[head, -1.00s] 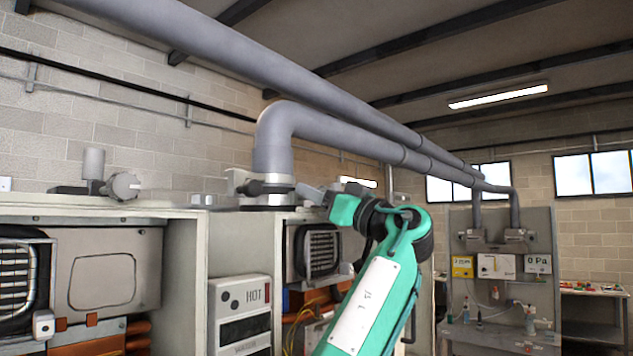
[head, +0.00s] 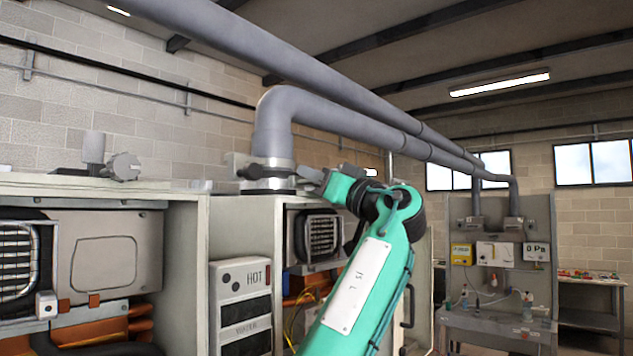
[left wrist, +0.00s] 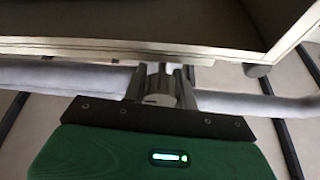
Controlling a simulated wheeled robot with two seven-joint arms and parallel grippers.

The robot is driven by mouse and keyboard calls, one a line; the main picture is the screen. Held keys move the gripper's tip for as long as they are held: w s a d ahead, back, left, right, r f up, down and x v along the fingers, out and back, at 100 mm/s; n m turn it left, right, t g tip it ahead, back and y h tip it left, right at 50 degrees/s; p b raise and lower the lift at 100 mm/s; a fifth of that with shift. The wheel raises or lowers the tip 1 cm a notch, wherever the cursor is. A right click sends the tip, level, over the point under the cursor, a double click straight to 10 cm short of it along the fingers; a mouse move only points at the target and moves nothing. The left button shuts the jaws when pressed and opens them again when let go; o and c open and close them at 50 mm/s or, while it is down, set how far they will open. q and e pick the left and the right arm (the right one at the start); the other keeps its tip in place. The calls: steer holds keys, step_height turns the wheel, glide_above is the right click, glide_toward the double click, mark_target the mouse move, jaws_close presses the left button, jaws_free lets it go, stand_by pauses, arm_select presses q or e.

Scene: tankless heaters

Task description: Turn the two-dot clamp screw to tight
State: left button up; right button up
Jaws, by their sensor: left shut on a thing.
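A metal clamp (head: 268,178) with a dark band goes around the foot of the grey vertical pipe, on top of the middle heater cabinet. My left gripper (head: 314,178) is at the clamp's right side in the head view, small and partly hidden by my wrist. In the left wrist view my left gripper (left wrist: 160,84) is shut, with a grey ridged knob-like piece (left wrist: 160,88) between its fingers. It looks like the clamp screw. No dot marks can be made out on it. My right gripper is not in view.
Another grey pipe fitting (head: 122,167) stands on the left cabinet. The large grey pipe (head: 350,125) runs overhead close to my left arm. Open cabinets (head: 182,250) stand below. A bench with bottles and gauges (head: 500,320) is at the far right.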

arm_select(q)
steer(key=shift+w+d+m+t+h+b, duration=0.1)
steer(key=shift+m+t+h+b, duration=0.45)
steer(key=shift+m, duration=0.95)
steer(key=shift+m+t+h+b, duration=0.45)
steer(key=shift+m+h, duration=0.2)
steer(key=shift+m, duration=0.85)
steer(key=o, duration=1)
steer(key=shift+c, duration=0.2)
steer(key=shift+f, duration=0.1)
